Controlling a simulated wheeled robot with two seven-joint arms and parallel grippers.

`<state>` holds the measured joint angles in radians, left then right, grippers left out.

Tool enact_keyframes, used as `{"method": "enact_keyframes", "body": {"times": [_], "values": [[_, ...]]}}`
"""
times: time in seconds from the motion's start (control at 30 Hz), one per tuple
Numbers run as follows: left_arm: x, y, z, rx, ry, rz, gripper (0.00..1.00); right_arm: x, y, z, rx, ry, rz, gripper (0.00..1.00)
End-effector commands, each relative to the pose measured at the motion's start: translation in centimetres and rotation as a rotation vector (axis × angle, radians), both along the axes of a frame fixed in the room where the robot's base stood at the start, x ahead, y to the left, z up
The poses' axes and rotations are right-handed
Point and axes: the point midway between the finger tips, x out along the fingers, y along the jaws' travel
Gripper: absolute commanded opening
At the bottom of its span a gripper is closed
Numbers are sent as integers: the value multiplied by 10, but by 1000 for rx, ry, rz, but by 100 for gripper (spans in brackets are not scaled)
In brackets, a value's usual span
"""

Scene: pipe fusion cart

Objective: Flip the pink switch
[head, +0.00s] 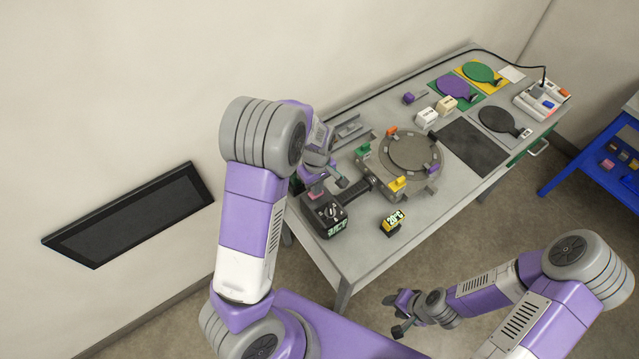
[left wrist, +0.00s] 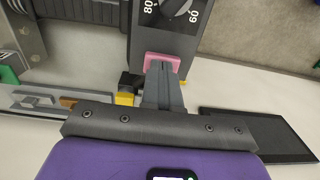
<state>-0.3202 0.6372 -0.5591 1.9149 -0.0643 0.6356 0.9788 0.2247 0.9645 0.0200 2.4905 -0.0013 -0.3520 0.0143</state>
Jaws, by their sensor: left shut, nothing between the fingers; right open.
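The pink switch (head: 316,193) is on a black control box (head: 333,227) with a dial, at the near left corner of the grey table. In the left wrist view the pink switch (left wrist: 162,62) sits just below the dial (left wrist: 176,6). My left gripper (head: 338,182) is shut and empty above the box. In the left wrist view its closed fingers (left wrist: 158,76) overlap the lower part of the switch. I cannot tell whether they touch it. My right gripper (head: 394,315) is open and empty, in front of the table and away from the box.
A round clamp fixture (head: 410,155) with coloured blocks stands beside the box. Paddles, including a purple one (head: 455,88), and a power strip (head: 541,101) lie at the far end. A black panel (head: 130,215) is on the wall.

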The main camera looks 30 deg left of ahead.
Motion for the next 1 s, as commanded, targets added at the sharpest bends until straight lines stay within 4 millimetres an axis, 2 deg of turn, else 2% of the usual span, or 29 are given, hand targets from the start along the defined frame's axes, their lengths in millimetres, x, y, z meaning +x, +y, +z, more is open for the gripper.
{"method": "enact_keyframes", "body": {"times": [0.43,0.57,0.83,1.0], "values": [[-4,2,2,0,-2,-1,0,0,0,2,0,0,0,43],[-3,2,10,0,-2,-1,0,0,0,9,0,0,0,43],[-3,1,49,0,-2,-2,0,0,0,44,0,0,0,43],[-1,0,86,-1,-8,-4,0,0,0,38,0,0,0,43]]}}
